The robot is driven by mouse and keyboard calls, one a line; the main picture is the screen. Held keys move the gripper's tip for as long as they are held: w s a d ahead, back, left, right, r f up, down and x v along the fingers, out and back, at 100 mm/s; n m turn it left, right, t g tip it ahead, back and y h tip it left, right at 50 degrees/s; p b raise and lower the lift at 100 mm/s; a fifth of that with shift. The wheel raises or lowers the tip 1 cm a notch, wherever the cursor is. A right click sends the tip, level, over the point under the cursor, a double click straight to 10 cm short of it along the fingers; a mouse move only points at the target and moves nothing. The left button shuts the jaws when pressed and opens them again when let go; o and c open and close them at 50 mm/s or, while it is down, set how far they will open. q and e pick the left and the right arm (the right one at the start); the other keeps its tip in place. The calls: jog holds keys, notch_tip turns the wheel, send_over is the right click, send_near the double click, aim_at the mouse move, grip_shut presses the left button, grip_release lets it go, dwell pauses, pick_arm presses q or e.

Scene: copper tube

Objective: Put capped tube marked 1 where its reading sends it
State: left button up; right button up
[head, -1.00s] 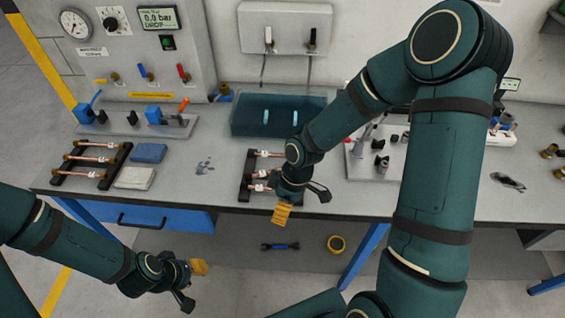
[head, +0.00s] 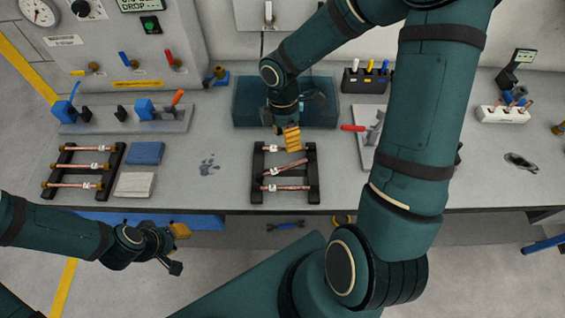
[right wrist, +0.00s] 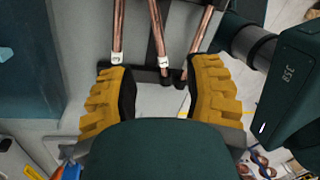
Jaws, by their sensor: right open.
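The left rack (head: 115,160) holds three copper tubes with brass-coloured ends, such as the front one (head: 68,185). The middle rack (head: 313,182) holds three more tagged copper tubes, such as its front one (head: 292,187); its middle tube (head: 291,166) lies askew. I cannot read the tag numbers surely, so I cannot tell which tube is marked 1. My right gripper (head: 290,140) is over the back of the middle rack, open. In the right wrist view its fingers (right wrist: 165,95) are wide apart with nothing between them, tubes ahead. My left gripper (head: 180,249) is open and empty before the bench.
A dark blue tank (head: 242,110) stands behind the middle rack. A blue pad (head: 147,152) and a white pad (head: 134,184) lie beside the left rack. A valve fixture (head: 175,120) and gauge panel (head: 40,12) are at back left. A white holder (head: 503,114) stands right.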

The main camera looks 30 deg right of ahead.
send_over(285, 168)
jog(key=w+d, duration=0.1)
jog(key=d, duration=0.1)
notch_tip(285, 168, down, 5)
jog(key=shift+a+r, duration=0.15)
jog(key=shift+s+f+b, duration=0.2)
jog(key=shift+f+b, duration=0.1)
jog(key=shift+f, duration=1.2)
jog(key=shift+s+f+b, duration=0.15)
jog(key=shift+f+b, duration=0.1)
jog(key=shift+f, duration=1.25)
grip_shut()
